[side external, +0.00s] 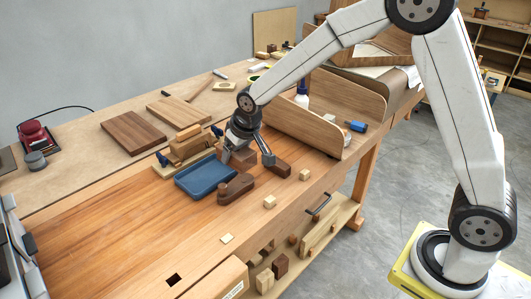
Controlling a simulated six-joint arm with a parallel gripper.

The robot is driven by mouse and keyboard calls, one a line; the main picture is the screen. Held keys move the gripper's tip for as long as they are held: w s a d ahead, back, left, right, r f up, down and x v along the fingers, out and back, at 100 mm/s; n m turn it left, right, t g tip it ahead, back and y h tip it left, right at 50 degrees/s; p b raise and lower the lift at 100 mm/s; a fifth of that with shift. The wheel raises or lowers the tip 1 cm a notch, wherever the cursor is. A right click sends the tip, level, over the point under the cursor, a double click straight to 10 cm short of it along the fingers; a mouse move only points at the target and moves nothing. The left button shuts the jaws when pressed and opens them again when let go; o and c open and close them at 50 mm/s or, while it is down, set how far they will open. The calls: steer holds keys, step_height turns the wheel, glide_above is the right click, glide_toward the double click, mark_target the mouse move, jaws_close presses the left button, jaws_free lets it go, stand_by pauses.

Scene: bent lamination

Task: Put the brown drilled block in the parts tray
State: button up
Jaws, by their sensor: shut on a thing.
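My gripper (248,158) points down over the bench, just behind and right of the blue parts tray. Its fingers are closed around a brown block (243,158), which is partly hidden by them. Drilled holes cannot be made out at this size. The parts tray (190,183) is shallow, blue and lies flat on the wooden bench. The held block is close to the tray's far right corner; I cannot tell whether it touches the bench or is lifted.
A dark wooden plane-like tool (236,188) lies at the tray's right front edge. A clamped wood stack (190,145) stands behind the tray. A curved wooden shell (310,125) stands right.

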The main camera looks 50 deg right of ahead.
steer(key=w+f, duration=0.4)
steer(key=w, duration=0.5)
glide_toward(204, 175)
steer(key=shift+w+f, duration=0.45)
steer(key=shift+f, duration=0.1)
steer(key=shift+w+f, duration=0.35)
steer(key=shift+w+f, duration=0.25)
steer(key=shift+f, duration=1.6)
